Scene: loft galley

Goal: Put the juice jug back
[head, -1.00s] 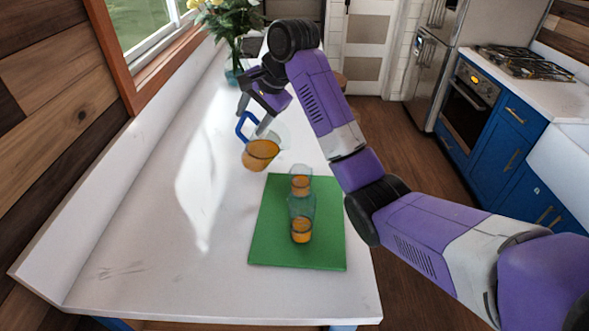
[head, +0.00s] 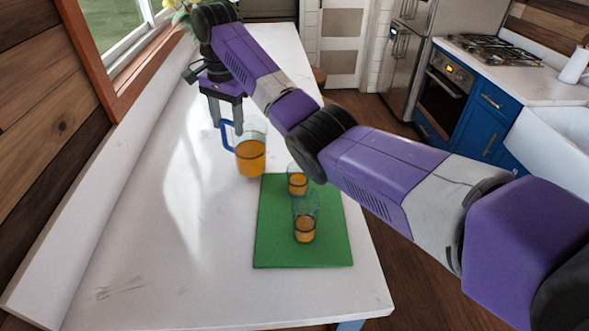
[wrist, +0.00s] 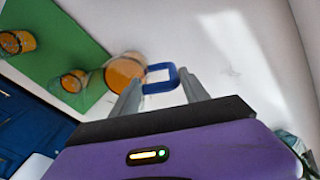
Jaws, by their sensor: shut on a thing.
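The juice jug (head: 250,157) is clear, with orange juice in it and a blue handle. It is upright at the far left corner of the green board. I cannot tell whether its base touches the counter. My gripper (head: 227,126) is shut on the jug's handle from above. In the wrist view the blue handle (wrist: 161,79) sits between the fingers, and the jug's orange juice (wrist: 124,72) shows beyond. Two clear glasses with orange juice, a nearer one (head: 305,228) and a farther one (head: 297,182), stand on the green board (head: 275,245).
The white counter (head: 170,240) is clear to the left and in front of the board. Flowers (head: 183,12) stand at the far end, partly behind my arm. A wooden wall and window frame (head: 120,75) border the left side. The counter's right edge runs close to the board.

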